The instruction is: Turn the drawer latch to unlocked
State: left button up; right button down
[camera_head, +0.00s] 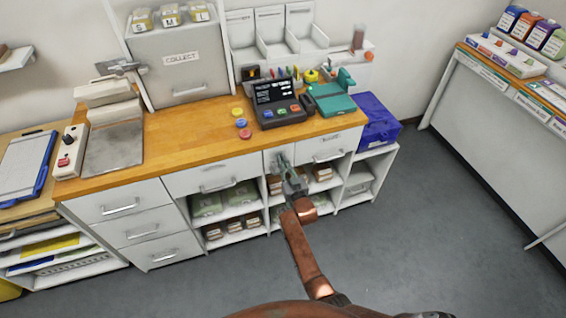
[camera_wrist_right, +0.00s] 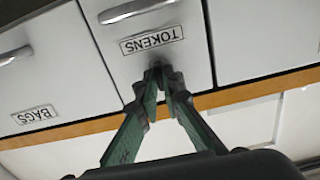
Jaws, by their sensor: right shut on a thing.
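My right gripper (camera_head: 282,160) reaches to the front of a narrow drawer (camera_head: 269,158) under the wooden counter. The right wrist view shows this drawer upside down, with a TOKENS label (camera_wrist_right: 152,39) and a bar handle (camera_wrist_right: 135,10). In that view the green fingers of my right gripper (camera_wrist_right: 160,72) meet at the drawer front, on the counter side of the label. They are shut on a small dark thing there, apparently the drawer latch (camera_wrist_right: 157,65). The fingertips mostly hide it, so its turn position cannot be told. My left gripper is out of view.
A BAGS drawer (camera_wrist_right: 30,80) adjoins in the wrist view. The wooden counter (camera_head: 190,128) overhangs the drawers and carries a dark terminal (camera_head: 278,102) and a teal device (camera_head: 331,98). Open shelves lie below. A blue crate (camera_head: 376,122) stands at right; the grey floor (camera_head: 430,220) is clear.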

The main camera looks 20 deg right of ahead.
dwell(0.4)
jog(key=c, duration=2.1)
grip_release()
jog(key=shift+s, duration=0.15)
jog(key=s, duration=1.1)
jog(key=shift+s+d, duration=0.15)
jog(key=shift+s, duration=0.2)
jog(key=shift+f, duration=0.1)
